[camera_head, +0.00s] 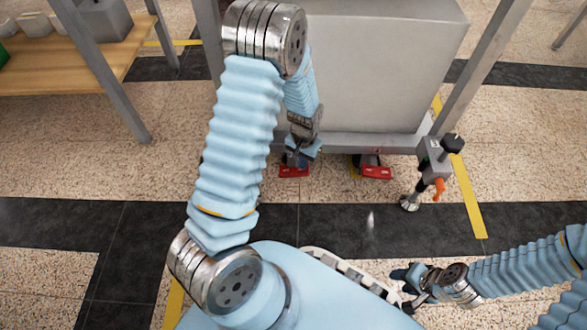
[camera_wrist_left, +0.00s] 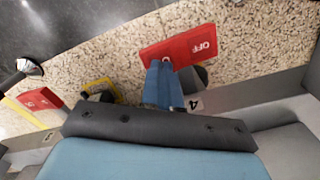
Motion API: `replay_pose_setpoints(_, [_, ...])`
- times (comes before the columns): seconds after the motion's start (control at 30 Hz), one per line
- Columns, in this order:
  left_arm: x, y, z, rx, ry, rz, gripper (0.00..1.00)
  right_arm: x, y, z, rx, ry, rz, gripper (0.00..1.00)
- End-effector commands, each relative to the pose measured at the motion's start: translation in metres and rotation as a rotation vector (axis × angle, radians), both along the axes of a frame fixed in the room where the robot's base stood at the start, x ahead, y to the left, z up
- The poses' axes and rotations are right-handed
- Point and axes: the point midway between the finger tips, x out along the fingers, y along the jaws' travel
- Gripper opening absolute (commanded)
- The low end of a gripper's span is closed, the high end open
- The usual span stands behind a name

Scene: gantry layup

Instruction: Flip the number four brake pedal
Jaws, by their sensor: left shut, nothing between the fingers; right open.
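The number four brake pedal (camera_wrist_left: 190,46) is a red plate marked OFF in the left wrist view, with a "4" label (camera_wrist_left: 196,103) beside it. In the head view it is the left red pedal (camera_head: 293,171) low under the grey cabinet. My left gripper (camera_wrist_left: 163,72) is shut and empty. Its blue fingertips overlap the pedal's edge nearer the cabinet in the wrist view and hide part of the lettering; I cannot tell whether they touch it. In the head view the left gripper (camera_head: 294,157) is right at this pedal. My right gripper (camera_head: 402,287) is open, far from the pedals.
A second red pedal (camera_head: 376,172) with a yellow part sits to the right under the cabinet (camera_head: 350,70). Grey frame posts flank the cabinet. A wooden table (camera_head: 80,62) is at upper left. Floor in front is clear.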

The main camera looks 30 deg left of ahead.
Motion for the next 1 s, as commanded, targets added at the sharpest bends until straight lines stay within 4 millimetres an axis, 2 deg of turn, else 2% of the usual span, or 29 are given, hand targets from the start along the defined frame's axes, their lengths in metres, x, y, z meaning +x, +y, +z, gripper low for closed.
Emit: replay_pose_setpoints(1.0, [-0.001, 0.001, -0.017, 0.001, 0.002, 0.001, 0.0, 0.0, 0.0, -0.012, 0.0, 0.0, 0.0, 0.43])
